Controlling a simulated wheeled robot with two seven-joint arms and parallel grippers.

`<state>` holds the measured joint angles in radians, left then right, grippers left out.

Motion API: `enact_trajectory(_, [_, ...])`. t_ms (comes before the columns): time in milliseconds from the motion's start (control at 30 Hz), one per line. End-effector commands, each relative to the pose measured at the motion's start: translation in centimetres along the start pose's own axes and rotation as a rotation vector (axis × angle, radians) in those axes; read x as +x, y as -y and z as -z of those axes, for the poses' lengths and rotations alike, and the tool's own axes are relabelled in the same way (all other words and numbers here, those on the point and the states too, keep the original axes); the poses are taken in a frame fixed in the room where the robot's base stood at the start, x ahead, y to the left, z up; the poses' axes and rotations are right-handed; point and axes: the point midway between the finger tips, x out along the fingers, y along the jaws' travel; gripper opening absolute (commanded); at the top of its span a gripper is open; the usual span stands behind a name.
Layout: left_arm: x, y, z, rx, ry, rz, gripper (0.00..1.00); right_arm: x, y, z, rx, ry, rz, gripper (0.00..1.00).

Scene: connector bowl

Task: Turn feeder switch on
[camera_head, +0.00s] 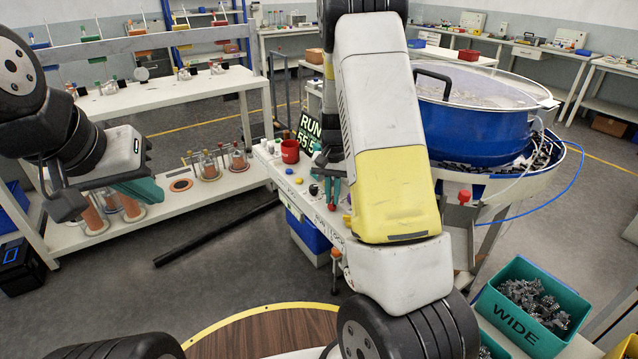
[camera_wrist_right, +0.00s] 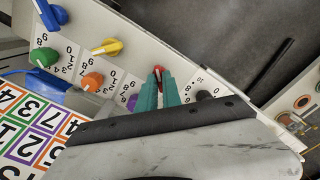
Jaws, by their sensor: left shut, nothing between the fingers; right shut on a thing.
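The control panel (camera_head: 300,200) carries several coloured knobs and switches. In the right wrist view, my right gripper's (camera_wrist_right: 159,88) teal fingers are closed around a small red knob (camera_wrist_right: 158,69), mostly hidden between the tips. A black dial (camera_wrist_right: 204,95) with a number scale sits just right of the fingers. I cannot read which control is the feeder switch. In the head view, my right gripper (camera_head: 333,190) is down at the panel, partly hidden by my right arm.
Yellow (camera_wrist_right: 106,47), orange (camera_wrist_right: 92,82) and green (camera_wrist_right: 43,57) knobs lie left of the fingers. The blue bowl (camera_head: 480,125) is right; a WIDE bin (camera_head: 535,305) is lower right.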

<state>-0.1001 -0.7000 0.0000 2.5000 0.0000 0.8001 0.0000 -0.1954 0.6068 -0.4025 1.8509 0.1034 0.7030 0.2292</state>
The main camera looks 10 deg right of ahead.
Motion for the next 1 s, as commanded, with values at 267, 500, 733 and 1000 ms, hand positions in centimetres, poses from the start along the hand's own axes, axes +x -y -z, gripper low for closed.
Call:
enact_trajectory(267, [0.00, 0.00, 0.00, 0.000, 0.000, 0.000, 0.00, -0.13, 0.04, 0.13, 0.022, -0.004, 0.002, 0.00])
enact_trajectory(500, [0.00, 0.00, 0.00, 0.000, 0.000, 0.000, 0.00, -0.13, 0.05, 0.14, 0.022, -0.004, 0.002, 0.00])
enact_trajectory(733, [0.00, 0.00, 0.00, 0.000, 0.000, 0.000, 0.00, -0.08, 0.03, 0.08, 0.020, -0.002, 0.001, 0.31])
enact_trajectory(1000, [0.00, 0.00, 0.00, 0.000, 0.000, 0.000, 0.00, -0.40, 0.04, 0.07, 0.019, -0.002, 0.001, 0.31])
